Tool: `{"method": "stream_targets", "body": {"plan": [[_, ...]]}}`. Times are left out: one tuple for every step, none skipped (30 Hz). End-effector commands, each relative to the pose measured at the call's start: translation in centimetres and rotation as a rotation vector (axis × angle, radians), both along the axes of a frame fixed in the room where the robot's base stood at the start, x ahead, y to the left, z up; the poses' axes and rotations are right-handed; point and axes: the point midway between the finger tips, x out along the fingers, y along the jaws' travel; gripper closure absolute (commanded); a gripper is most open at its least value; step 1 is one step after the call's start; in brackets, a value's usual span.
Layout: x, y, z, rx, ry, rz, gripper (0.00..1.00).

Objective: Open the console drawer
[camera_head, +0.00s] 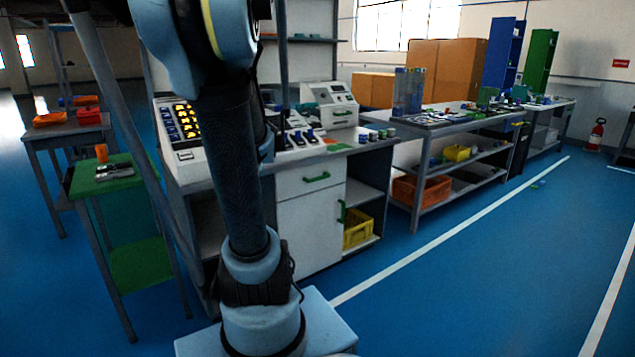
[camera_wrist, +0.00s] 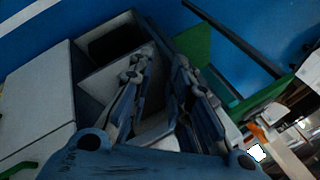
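The console (camera_head: 290,160) stands in front of me, partly hidden by my arm. Its white drawer front (camera_head: 290,184) has a green bar handle (camera_head: 317,177) and looks shut in the head view. Below it is a white door with a green upright handle (camera_head: 341,210). My gripper is hidden in the head view. In the wrist view my gripper (camera_wrist: 165,60) points down beside the console, its fingers apart with nothing visible between them. A white console panel (camera_wrist: 35,100) is to its left, with a green handle (camera_wrist: 18,170) at lower left.
A grey compartment with a dark inside (camera_wrist: 110,40) lies by the fingertips; I cannot tell whether it is a shelf or a drawer. A green side table (camera_head: 105,175) stands left of the console. A yellow crate (camera_head: 357,232) sits on a lower shelf.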

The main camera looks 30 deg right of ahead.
Motion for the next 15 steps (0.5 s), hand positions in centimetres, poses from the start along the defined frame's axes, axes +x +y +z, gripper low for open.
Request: {"method": "stream_targets", "body": {"plan": [[1.3, -1.3, 0.2, 0.025, -0.013, -0.033, 0.82], [2.0, -1.9, 0.2, 0.04, -0.021, -0.05, 0.82], [2.9, -2.8, 0.3, 0.061, -0.033, -0.073, 0.82], [3.6, -3.5, 0.3, 0.076, -0.041, -0.09, 0.82], [4.2, -4.2, 0.4, 0.092, -0.051, -0.108, 0.82], [5.0, -5.2, 0.4, 0.114, -0.064, -0.131, 0.82], [5.7, -6.0, 0.4, 0.127, -0.073, -0.148, 0.82], [6.2, -6.8, 0.4, 0.143, -0.083, -0.165, 0.82], [7.0, -7.8, 0.4, 0.164, -0.097, -0.188, 0.82], [7.5, -8.7, 0.4, 0.177, -0.107, -0.206, 0.82], [8.1, -9.6, 0.3, 0.193, -0.118, -0.223, 0.82], [8.7, -10.8, 0.3, 0.212, -0.133, -0.246, 0.82], [9.2, -11.7, 0.2, 0.226, -0.144, -0.263, 0.82], [9.6, -12.7, 0.1, 0.241, -0.156, -0.28, 0.82], [10.2, -14.0, 0.0, 0.259, -0.171, -0.303, 0.82]]}}
